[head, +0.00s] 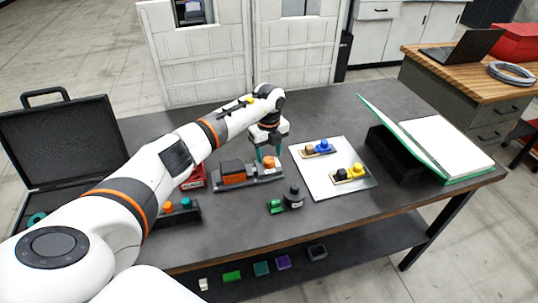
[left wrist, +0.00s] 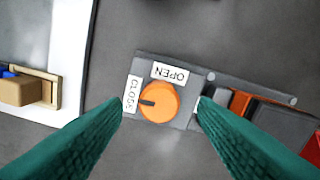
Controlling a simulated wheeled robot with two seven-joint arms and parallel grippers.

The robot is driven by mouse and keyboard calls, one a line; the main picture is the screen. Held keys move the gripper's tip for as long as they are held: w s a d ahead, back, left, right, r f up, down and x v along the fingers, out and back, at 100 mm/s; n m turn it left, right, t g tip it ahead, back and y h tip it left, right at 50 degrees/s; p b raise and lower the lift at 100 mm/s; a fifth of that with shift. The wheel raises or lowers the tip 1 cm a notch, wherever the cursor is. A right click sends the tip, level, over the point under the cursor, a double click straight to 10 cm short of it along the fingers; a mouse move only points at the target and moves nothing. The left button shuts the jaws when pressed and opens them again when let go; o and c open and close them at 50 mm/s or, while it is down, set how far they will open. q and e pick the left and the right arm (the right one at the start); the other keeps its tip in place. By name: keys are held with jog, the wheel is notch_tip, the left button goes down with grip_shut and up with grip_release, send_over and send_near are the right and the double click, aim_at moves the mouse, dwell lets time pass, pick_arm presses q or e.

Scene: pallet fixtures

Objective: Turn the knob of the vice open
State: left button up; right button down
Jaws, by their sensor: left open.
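The vice (head: 240,181) is a grey base with a dark block and an orange part, standing on the table. Its round orange knob (left wrist: 160,101) shows in the left wrist view beside an OPEN label (left wrist: 170,72) above it and a CLOSE label (left wrist: 132,94) to its left. The knob's black pointer mark faces left, toward the CLOSE label. My left gripper (head: 268,156) is over the knob end of the vice. Its teal fingers (left wrist: 162,104) are apart in the left wrist view, one on each side of the knob, with nothing between them gripped. My right gripper is not in view.
A white board (head: 325,181) with small block fixtures lies to the right of the vice. A green and black fixture (head: 287,201) stands in front.

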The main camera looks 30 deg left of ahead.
aim_at(269, 162)
pick_arm(q)
jog(key=shift+f, duration=1.35)
jog(key=c, duration=1)
jog(key=shift+o, duration=0.2)
